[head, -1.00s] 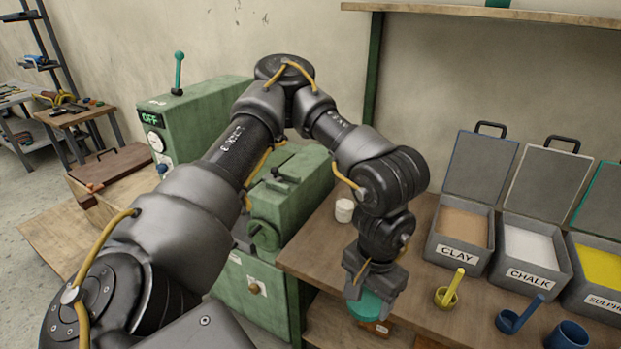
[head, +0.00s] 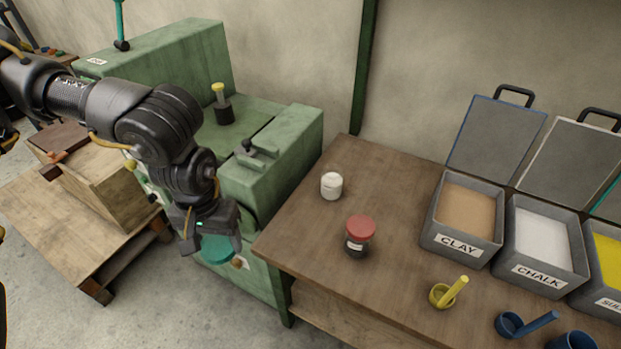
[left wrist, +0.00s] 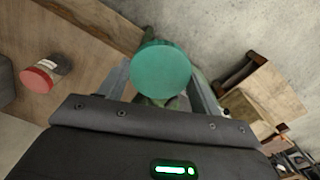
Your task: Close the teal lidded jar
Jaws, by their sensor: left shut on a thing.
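My left gripper (head: 211,240) is shut on a round teal lid (head: 217,249), held level off the table's left edge, in front of the green machine. In the left wrist view the flat teal top (left wrist: 161,70) fills the space between the two fingers (left wrist: 160,88). I cannot make out a jar body under it. A jar with a red lid (head: 360,238) and a pale label stands upright on the table, apart from the gripper; it also shows in the left wrist view (left wrist: 42,75). My right gripper is not in view.
A small white container (head: 331,186) stands on the wooden table (head: 300,235). Open bins of clay (head: 462,220) and chalk (head: 546,245) line the right. A yellow scoop (head: 449,292) and a blue scoop (head: 525,324) lie in front. The green machine (head: 285,150) stands behind my gripper.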

